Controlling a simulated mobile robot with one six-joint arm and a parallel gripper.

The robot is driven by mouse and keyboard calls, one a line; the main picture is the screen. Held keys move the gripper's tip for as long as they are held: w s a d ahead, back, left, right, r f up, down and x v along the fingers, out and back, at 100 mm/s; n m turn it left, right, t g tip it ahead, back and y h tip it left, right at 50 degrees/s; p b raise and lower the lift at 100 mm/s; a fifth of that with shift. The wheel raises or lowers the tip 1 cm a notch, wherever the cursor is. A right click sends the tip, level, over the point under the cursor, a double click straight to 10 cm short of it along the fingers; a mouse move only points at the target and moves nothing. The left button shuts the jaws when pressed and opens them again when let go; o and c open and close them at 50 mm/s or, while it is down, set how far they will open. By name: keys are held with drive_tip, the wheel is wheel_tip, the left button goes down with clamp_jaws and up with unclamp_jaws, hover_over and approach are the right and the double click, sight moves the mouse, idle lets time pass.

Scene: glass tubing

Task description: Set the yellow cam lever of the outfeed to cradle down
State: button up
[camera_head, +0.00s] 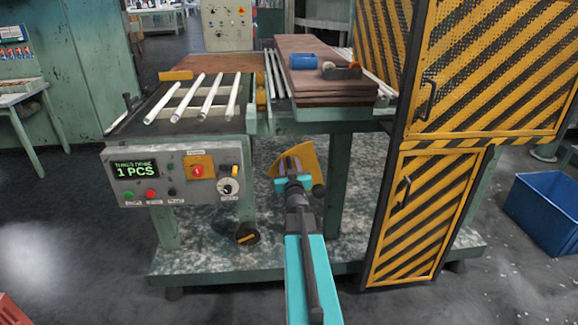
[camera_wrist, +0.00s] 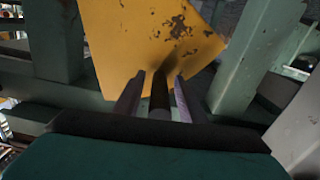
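The yellow cam lever (camera_head: 308,160) shows in the head view as a yellow plate below the machine's bed, right of the control panel. In the wrist view its scuffed yellow plate (camera_wrist: 140,40) fills the upper middle. My gripper (camera_head: 291,166) is right in front of it. In the wrist view the two fingers of my gripper (camera_wrist: 160,82) stand on either side of a dark round bar (camera_wrist: 160,98), with a narrow gap on each side. The bar points toward the camera, and its far end meets the plate or lies just before it. The cradle position cannot be told.
The control panel (camera_head: 180,173) reads 1 PCS. Several white tubes (camera_head: 196,98) lie on the bed above. A green leg (camera_head: 337,185) and the striped guard (camera_head: 420,215) stand to the right. A blue crate (camera_head: 545,212) is on the floor.

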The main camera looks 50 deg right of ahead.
clamp_jaws()
drive_tip(key=shift+w+r+p, duration=0.1)
drive_tip(key=shift+r+p, duration=0.1)
drive_tip(key=shift+p, duration=0.15)
